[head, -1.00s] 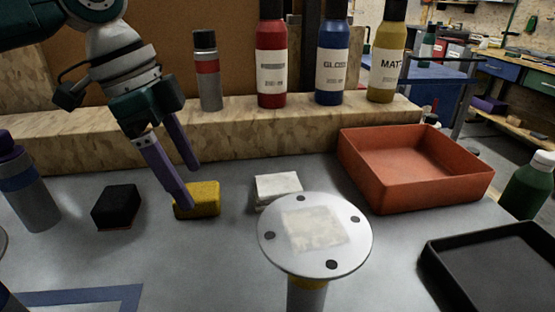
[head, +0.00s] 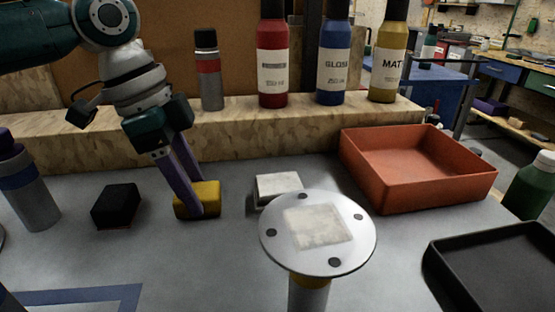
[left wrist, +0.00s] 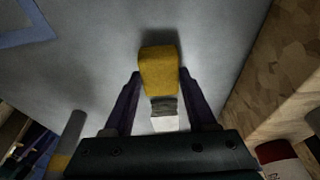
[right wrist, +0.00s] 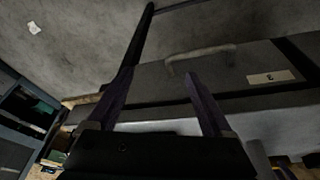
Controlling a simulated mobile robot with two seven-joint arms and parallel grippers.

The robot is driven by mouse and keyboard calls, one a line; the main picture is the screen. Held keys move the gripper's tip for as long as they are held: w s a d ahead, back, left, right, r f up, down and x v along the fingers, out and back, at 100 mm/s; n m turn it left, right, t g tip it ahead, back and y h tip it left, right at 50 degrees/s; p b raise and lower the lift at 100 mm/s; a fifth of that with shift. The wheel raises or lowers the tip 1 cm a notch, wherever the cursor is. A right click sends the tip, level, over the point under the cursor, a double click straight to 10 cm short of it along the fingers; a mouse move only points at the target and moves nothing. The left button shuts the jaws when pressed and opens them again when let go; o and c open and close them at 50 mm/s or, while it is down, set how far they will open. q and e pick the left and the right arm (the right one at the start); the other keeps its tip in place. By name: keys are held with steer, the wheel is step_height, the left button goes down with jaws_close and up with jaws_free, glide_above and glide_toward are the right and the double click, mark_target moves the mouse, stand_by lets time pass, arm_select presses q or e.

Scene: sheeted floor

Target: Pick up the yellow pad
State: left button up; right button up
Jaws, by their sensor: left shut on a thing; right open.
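The yellow pad (head: 206,197) sits on the grey bench top between a black pad and a white pad. My left gripper (head: 195,205) reaches down to it from above, with one purple finger in front of it and one behind. In the left wrist view the pad (left wrist: 158,72) lies between the fingertips of my left gripper (left wrist: 158,82), which is shut on it. My right gripper (right wrist: 158,85) shows only in the right wrist view, open and empty, before a grey drawer front with a handle.
The black pad (head: 116,206) is to the left and the white pad (head: 277,187) to the right. A round white disc (head: 355,240) stands in front. An orange tray (head: 470,190) and a black tray (head: 450,290) are at right. Bottles (head: 272,60) line the wooden ledge (head: 130,130) behind.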

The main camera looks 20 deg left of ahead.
arm_select(q)
steer(key=c, duration=0.4)
steer(key=shift+r, duration=0.15)
step_height(320, 180, up, 20)
steer(key=p, duration=0.4)
